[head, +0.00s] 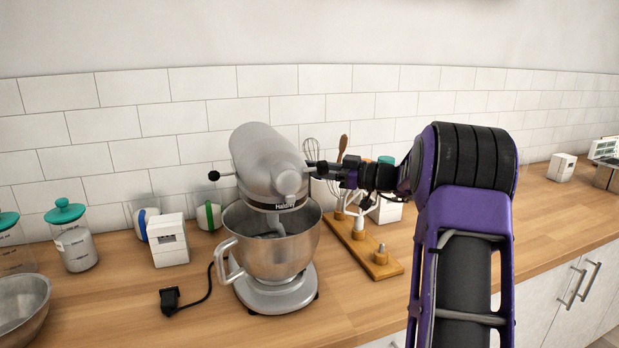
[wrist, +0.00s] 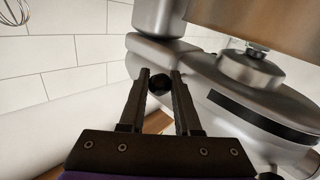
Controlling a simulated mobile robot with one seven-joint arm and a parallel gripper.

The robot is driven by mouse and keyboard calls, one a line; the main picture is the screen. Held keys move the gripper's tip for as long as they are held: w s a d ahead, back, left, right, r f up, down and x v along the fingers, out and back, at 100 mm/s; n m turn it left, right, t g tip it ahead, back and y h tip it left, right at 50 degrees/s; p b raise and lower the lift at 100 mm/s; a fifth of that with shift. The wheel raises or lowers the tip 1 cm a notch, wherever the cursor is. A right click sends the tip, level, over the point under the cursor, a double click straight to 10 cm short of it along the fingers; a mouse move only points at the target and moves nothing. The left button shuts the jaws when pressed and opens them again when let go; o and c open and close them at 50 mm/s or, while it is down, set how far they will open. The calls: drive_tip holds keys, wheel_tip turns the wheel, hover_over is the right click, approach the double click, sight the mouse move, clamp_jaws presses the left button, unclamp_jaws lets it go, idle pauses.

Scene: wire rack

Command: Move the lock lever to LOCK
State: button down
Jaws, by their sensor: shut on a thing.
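The grey stand mixer (head: 270,165) stands on the counter with its head down over a steel bowl (head: 268,250). My gripper (head: 318,169) is at the right side of the mixer head, coming in from the right. In the wrist view my gripper (wrist: 160,75) has its fingertips on either side of a round black lever knob (wrist: 159,83) and is shut on it. The lever's stem and any LOCK marking are hidden or too small to read. Another black knob (head: 214,176) sticks out on the mixer's left side.
A wooden utensil stand (head: 380,268) with a whisk and spoon is close below my arm. A white box (head: 170,242), cups and a teal-lidded jar (head: 75,240) stand left of the mixer. A black plug (head: 170,299) and cord lie in front. The tiled wall is behind.

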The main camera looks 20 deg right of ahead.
drive_tip(key=shift+s, duration=0.1)
drive_tip(key=c, duration=0.6)
unclamp_jaws()
drive_tip(key=shift+s, duration=0.1)
drive_tip(key=b+v, duration=0.1)
drive_tip(key=v, duration=1.6)
drive_tip(key=shift+s+d, duration=0.15)
drive_tip(key=shift+s, duration=0.05)
